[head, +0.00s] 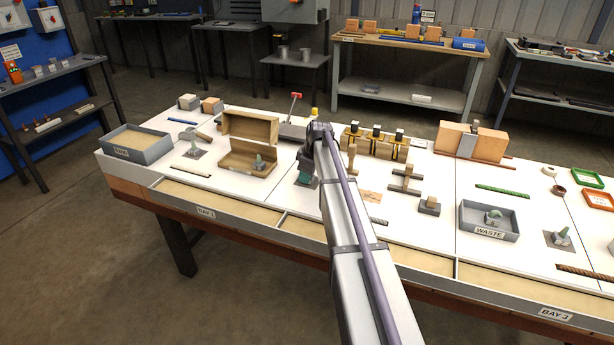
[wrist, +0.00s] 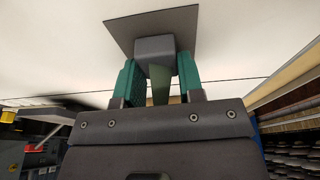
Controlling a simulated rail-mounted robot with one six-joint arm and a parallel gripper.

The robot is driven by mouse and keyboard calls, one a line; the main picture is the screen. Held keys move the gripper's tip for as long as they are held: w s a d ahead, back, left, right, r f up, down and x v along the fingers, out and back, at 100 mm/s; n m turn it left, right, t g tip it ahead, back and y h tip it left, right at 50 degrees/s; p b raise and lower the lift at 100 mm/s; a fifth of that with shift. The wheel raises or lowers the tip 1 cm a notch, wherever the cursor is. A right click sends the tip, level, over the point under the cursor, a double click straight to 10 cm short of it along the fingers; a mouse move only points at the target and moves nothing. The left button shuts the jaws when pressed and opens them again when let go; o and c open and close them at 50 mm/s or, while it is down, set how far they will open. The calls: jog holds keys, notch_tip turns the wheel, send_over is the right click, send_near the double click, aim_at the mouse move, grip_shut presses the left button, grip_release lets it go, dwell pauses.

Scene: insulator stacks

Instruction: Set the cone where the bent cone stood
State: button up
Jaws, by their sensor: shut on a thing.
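My gripper (head: 305,178) is low over the middle bay, with its pads shut on a green cone (wrist: 159,85) that has a grey block base. The base points at a dark square plate (wrist: 122,27); whether it touches the plate is unclear. In the head view my arm partly hides this spot. Another cone (head: 494,216) sits in the grey WASTE tray (head: 489,233); I cannot tell clearly if it is bent. Other green cones stand on a plate at the left (head: 194,149), in the open wooden box (head: 260,163) and on a plate at the right (head: 562,236).
The box's raised lid (head: 250,127) stands left of my gripper. Strapped wooden blocks (head: 374,141) are behind to the right, with a wooden post (head: 351,158) and a small block (head: 429,206) nearer. A sand tray (head: 137,144) is far left. White tabletop is free between the items.

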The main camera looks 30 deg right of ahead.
jog(key=o, duration=1)
jog(key=p+v, duration=1.2)
jog(key=v, duration=0.1)
jog(key=s+a+m+p, duration=0.1)
jog(key=s+a+m, duration=0.2)
jog(key=s+a, duration=0.5)
jog(key=s+a+r+m+g+h+p, duration=0.1)
jog(key=s+a+m, duration=0.1)
jog(key=s+a, duration=0.6)
jog(key=s+a+r+m+g+p, duration=0.1)
jog(key=s+a+m, duration=0.2)
jog(key=s+a, duration=0.5)
jog(key=shift+s+m+h, duration=0.3)
jog(key=shift+s, duration=2.35)
